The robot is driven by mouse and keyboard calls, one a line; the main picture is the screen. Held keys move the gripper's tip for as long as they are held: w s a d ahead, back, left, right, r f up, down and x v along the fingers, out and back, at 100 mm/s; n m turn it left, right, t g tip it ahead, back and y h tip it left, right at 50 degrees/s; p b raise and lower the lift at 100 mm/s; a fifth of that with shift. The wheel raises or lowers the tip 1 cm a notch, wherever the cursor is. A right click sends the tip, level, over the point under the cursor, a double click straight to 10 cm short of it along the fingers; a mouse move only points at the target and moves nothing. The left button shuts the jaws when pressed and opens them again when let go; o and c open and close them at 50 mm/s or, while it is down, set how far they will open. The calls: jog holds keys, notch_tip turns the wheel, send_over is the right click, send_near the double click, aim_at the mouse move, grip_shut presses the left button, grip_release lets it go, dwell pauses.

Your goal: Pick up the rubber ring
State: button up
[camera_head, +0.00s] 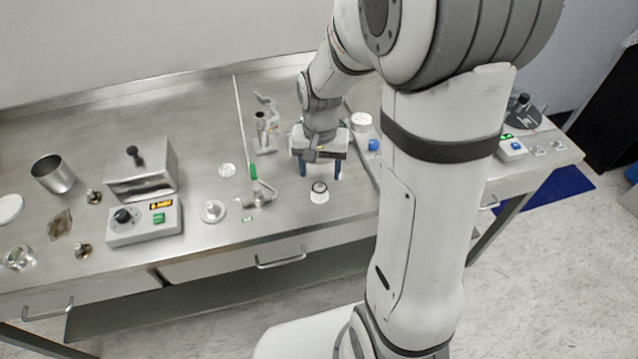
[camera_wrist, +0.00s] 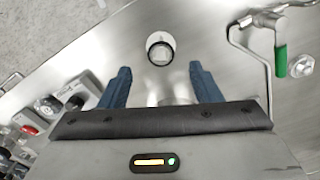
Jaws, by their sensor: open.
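A small round part with a dark ring (camera_head: 319,187) and a pale centre stands on the steel bench near its front edge; I take it to be the rubber ring. In the wrist view the part (camera_wrist: 160,48) shows a pale round face with a dark edge, just beyond the fingertips and centred between them. My gripper (camera_head: 319,171) points down over the bench, with its two blue fingers apart and nothing between them. In the wrist view my gripper (camera_wrist: 160,68) is also open. I cannot tell its exact height above the bench.
A green-handled valve fitting (camera_head: 254,175) on a thin pipe stands to the left, with a round metal flange (camera_head: 213,211) nearby. A control box (camera_head: 145,222) and a metal beaker (camera_head: 53,174) stand further left. A white-capped container (camera_head: 361,122) stands behind right.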

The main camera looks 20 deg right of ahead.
jog(key=shift+f, duration=2.2)
jog(key=shift+f, duration=0.25)
jog(key=shift+c, duration=0.5)
jog(key=c, duration=0.8)
jog(key=shift+c, duration=0.2)
